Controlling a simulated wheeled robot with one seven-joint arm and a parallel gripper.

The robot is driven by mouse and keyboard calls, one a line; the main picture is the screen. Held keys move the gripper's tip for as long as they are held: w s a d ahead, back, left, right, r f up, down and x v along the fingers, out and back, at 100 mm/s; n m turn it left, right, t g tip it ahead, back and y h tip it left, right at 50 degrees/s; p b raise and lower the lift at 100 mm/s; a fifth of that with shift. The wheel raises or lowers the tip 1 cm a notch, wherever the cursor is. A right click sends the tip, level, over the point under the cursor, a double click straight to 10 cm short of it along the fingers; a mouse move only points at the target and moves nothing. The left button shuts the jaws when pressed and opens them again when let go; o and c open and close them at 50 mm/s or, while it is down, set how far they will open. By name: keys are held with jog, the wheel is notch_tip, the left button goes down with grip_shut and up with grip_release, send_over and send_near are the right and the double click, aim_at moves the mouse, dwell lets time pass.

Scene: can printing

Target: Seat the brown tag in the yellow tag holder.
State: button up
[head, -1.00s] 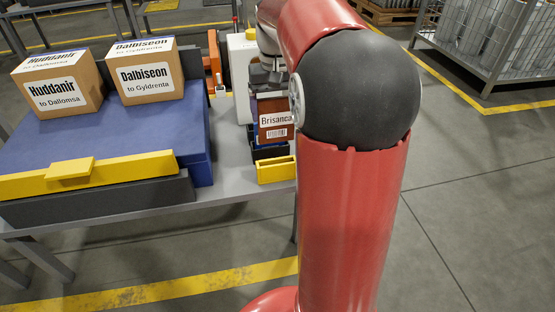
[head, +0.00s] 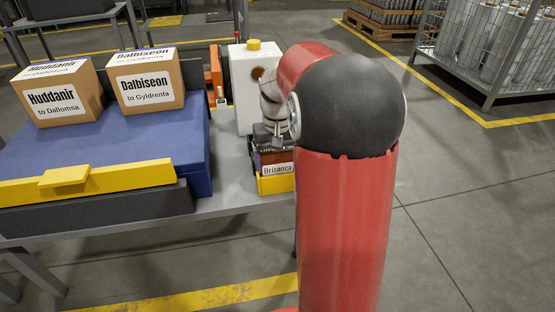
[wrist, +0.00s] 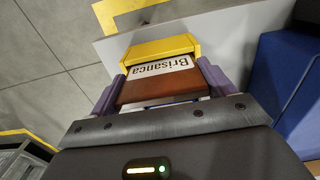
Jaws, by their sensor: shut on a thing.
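The brown tag (head: 263,160) has a white label reading "Brisanca" and stands roughly upright in my gripper (head: 269,144). In the wrist view, the gripper's purple fingers (wrist: 162,84) are shut on the two sides of the brown tag (wrist: 160,91). The yellow tag holder (head: 275,185) is at the table's front edge, directly below the gripper. The yellow tag holder (wrist: 160,47) also shows just past the tag in the wrist view. Whether the tag touches the holder's bottom cannot be seen.
A blue bed with a yellow front bar (head: 90,180) fills the table's left, carrying two cardboard boxes (head: 145,82). A white machine with a yellow button (head: 245,85) stands behind the gripper. My red arm hides the area right of the holder.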

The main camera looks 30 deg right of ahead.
jog(key=shift+f, duration=0.15)
jog(key=o, duration=0.9)
